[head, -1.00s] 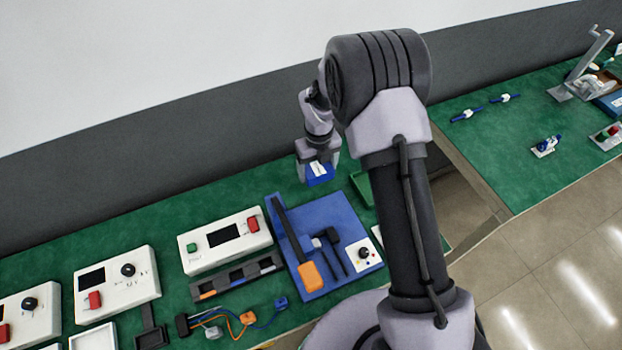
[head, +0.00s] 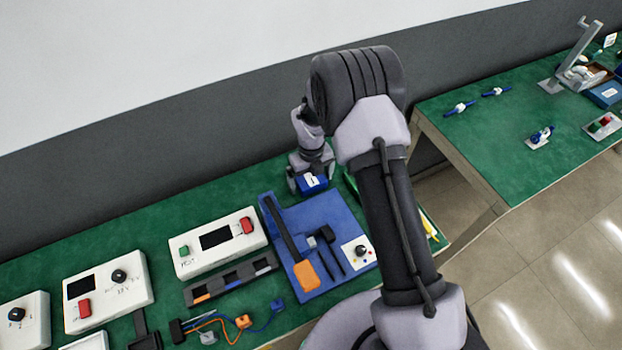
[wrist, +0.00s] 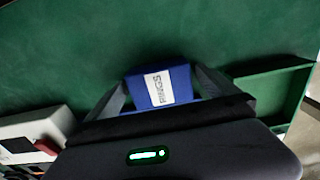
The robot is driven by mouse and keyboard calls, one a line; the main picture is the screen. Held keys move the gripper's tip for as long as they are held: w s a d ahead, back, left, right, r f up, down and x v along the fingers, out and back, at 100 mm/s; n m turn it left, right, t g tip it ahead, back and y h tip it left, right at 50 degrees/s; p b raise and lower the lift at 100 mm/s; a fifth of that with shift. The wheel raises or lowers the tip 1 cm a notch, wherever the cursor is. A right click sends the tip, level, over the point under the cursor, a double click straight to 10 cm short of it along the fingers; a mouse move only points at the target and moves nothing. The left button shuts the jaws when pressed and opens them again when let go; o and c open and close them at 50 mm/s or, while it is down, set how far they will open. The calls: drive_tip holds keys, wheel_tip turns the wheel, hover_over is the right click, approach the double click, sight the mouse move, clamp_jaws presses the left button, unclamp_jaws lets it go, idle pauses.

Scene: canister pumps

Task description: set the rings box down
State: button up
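The rings box is a small blue box with a white label. It shows in the head view (head: 314,184) behind the blue tray, and in the wrist view (wrist: 180,77) with "RINGS" on its label. My gripper (head: 311,173) is over the box from above. In the wrist view my gripper (wrist: 160,82) has one finger at each side of the box, close against it, and appears shut on it. The box is at or just above the green bench top (head: 226,187); I cannot tell whether it touches. My arm hides part of the bench to its right.
A green tray (wrist: 280,82) stands just right of the box. A blue tray with tools (head: 345,213) lies in front. White instrument boxes (head: 185,258) stand to the left. Bare green bench lies left of and behind the box. A second bench (head: 500,140) is to the right.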

wheel_tip(320, 180, up, 12)
drive_tip(key=p, duration=0.4)
wheel_tip(320, 180, up, 13)
drive_tip(key=n+t, duration=0.1)
drive_tip(key=n, duration=0.5)
hover_over(311, 178)
drive_tip(key=s+d, duration=0.2)
drive_tip(key=s, duration=0.1)
drive_tip(key=s+d+r+n+t+y, duration=0.1)
drive_tip(key=s+d+r+n, duration=0.1)
drive_tip(key=s+r+n, duration=0.35)
drive_tip(key=s+d+r+n+t, duration=0.1)
drive_tip(key=s+r+n, duration=0.2)
drive_tip(key=s+n, duration=0.2)
drive_tip(key=s+d+r+n+t, duration=0.1)
drive_tip(key=s+r+n, duration=0.2)
drive_tip(key=s+n, duration=0.2)
drive_tip(key=s+r+n+t+y, duration=0.1)
drive_tip(key=s+r+n, duration=0.2)
drive_tip(key=s, duration=0.6)
drive_tip(key=shift+d+r+n+t, duration=0.35)
drive_tip(key=shift+d+n+t, duration=0.05)
drive_tip(key=shift+n, duration=0.85)
drive_tip(key=shift+b, duration=0.3)
